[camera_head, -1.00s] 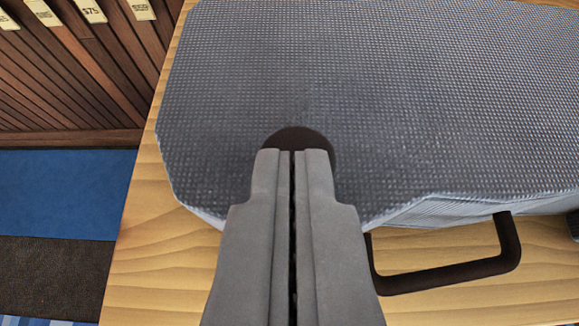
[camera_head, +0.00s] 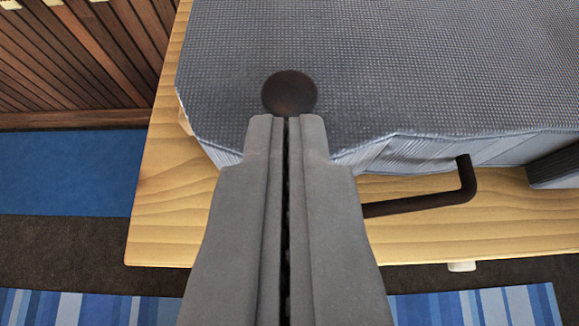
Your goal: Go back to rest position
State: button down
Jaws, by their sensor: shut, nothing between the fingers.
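My gripper (camera_head: 286,120) is shut and empty, with its two grey fingers pressed together in the lower middle of the view. Its tips show in front of the near edge of a grey textured case (camera_head: 420,65). A round dark brown disc (camera_head: 289,92) shows just beyond the fingertips, over the case's top; I cannot tell whether the fingers touch it.
The case lies on a light wooden table (camera_head: 165,225), with a dark handle (camera_head: 430,200) on its near side. A grey object (camera_head: 556,168) is at the right. Blue carpet (camera_head: 70,172), a striped rug (camera_head: 85,308) and wood panelling (camera_head: 75,60) show around it.

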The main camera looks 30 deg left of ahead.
jog(key=s+d+f, duration=0.2)
jog(key=s+d, duration=0.1)
jog(key=s, duration=0.1)
jog(key=shift+s+d, duration=0.25)
jog(key=shift+s, duration=0.15)
jog(key=s+d+r+m+t+h, duration=0.3)
jog(key=s+d+r, duration=0.1)
jog(key=d+r, duration=0.3)
jog(key=s+d+r+m+t+h, duration=0.4)
jog(key=d+r, duration=0.3)
jog(key=r, duration=0.2)
jog(key=shift+s+d+t, duration=0.25)
jog(key=shift+s+t, duration=0.05)
jog(key=shift+s, duration=0.25)
jog(key=c, duration=2.2)
grip_release()
